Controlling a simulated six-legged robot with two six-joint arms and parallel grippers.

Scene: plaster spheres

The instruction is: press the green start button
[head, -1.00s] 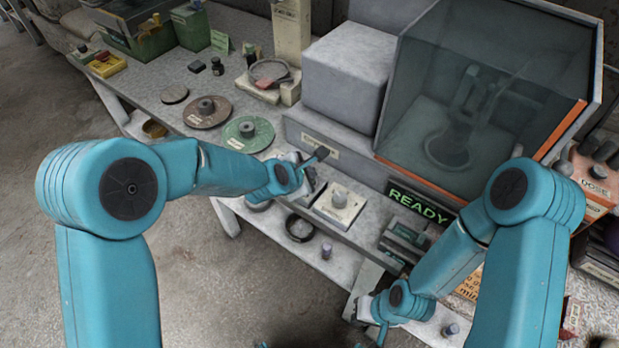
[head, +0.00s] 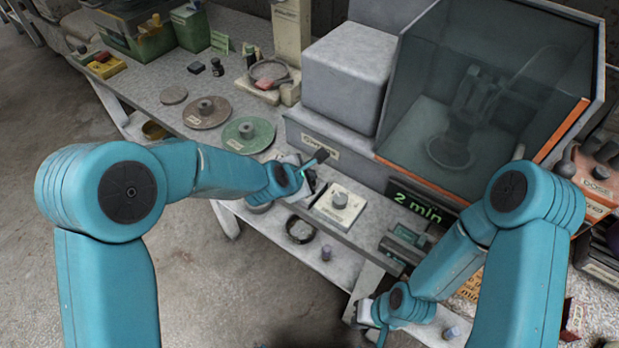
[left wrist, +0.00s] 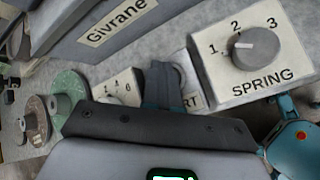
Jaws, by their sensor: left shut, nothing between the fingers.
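In the head view the left gripper (head: 309,176) is low at the bench in front of the grey machine. The display (head: 416,208) reads "2 min" in green. My right gripper (head: 367,318) is low near the front edge, its fingers unclear.
The SPRING dial box (left wrist: 255,60), with positions 1 to 3, stands right beside the left fingers; it also shows in the head view (head: 338,207). A glass-fronted cabinet (head: 470,100) stands behind. Green (head: 247,135) and brown (head: 207,112) discs lie left on the bench.

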